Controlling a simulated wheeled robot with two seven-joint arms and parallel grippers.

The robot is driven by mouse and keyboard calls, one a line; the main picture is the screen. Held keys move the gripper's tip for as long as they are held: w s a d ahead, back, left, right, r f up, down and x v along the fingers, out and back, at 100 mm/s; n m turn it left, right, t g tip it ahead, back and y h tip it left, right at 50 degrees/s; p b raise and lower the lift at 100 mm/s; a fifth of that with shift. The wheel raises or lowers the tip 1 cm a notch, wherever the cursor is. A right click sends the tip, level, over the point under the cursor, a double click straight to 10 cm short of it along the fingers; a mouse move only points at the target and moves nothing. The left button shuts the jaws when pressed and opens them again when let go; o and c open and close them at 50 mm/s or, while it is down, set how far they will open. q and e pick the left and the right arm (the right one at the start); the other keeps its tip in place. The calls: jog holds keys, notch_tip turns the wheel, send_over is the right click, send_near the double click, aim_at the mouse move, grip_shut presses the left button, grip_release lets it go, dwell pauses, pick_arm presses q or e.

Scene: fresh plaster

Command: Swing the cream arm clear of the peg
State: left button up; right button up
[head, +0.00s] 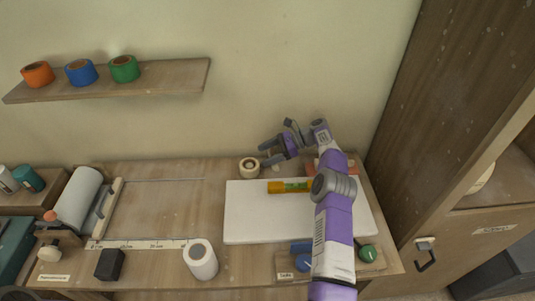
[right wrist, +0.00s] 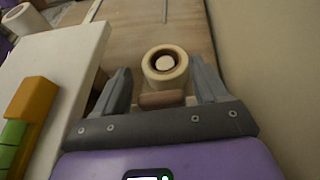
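A cream bar (head: 107,208) with a grey handle stands beside a large white roll (head: 78,198) at the left of the bench; it looks like the cream arm. A small orange-tipped knob (head: 50,215) at the roll's near end may be the peg, but I cannot tell. My right gripper (head: 268,153) is open at the back of the bench, far to the right of the bar. Its fingers point at a cream tape roll (head: 249,167). In the right wrist view the tape roll (right wrist: 165,63) lies beyond the open, empty fingers. My left gripper is not in view.
A white roll (head: 200,260), a black block (head: 110,264) and a ruler strip (head: 135,244) lie in front. A shelf (head: 165,80) holds three tape rolls. The bench's left middle is bare.

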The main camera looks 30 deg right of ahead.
notch_tip(320, 180, up, 10)
jog(key=p, duration=0.2)
dwell(0.5)
jog(key=shift+c, duration=0.3)
